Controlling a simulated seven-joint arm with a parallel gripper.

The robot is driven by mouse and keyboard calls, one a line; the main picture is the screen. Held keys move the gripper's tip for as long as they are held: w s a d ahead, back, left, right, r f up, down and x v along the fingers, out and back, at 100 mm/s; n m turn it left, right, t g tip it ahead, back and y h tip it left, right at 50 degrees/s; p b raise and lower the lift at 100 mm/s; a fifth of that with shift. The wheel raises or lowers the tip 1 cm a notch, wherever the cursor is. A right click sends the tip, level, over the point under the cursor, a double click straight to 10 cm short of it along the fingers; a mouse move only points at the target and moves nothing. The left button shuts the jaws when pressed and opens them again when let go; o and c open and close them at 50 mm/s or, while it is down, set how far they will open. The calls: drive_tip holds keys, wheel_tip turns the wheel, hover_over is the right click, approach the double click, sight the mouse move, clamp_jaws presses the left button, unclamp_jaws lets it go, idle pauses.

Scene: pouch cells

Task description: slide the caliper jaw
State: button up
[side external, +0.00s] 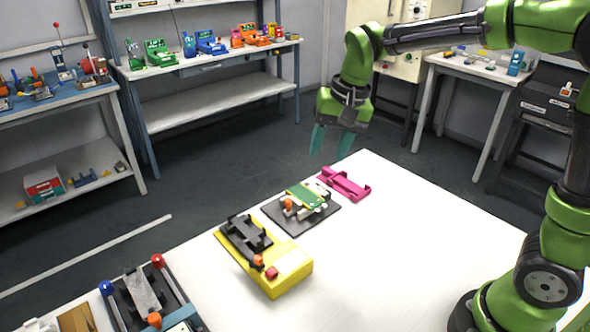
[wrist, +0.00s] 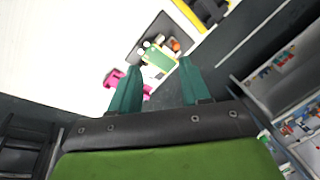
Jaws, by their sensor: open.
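My gripper (side external: 330,153) is open and empty, raised above the far end of the white table. Its two teal fingers also show apart in the wrist view (wrist: 159,66). I cannot tell for certain which thing is the caliper. A magenta piece with raised ends (side external: 345,184) lies at the table's far edge, nearest below my gripper. In the wrist view the magenta piece (wrist: 114,78) is partly hidden behind the left finger. A black plate (side external: 328,214) bears a green board (side external: 304,194) with orange and white parts. Nothing touches my fingers.
A yellow block with a black fixture (side external: 290,275) stands nearer on the white table (side external: 400,240). A dark fixture with red and blue knobs (side external: 140,290) stands at the front left. The table's right side is clear. Shelves (side external: 210,105) stand behind, across the floor.

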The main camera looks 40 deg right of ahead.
sight(288, 200)
drive_tip(key=w+a+f+m+g+h, duration=0.1)
drive_tip(key=w+a+f+m+g, duration=0.1)
drive_tip(key=w+m, duration=0.85)
drive_tip(key=f, duration=1.6)
drive_tip(key=shift+w+d+f, duration=0.1)
drive_tip(key=shift+w+f, duration=0.05)
drive_tip(key=shift+w, duration=0.05)
clamp_jaws()
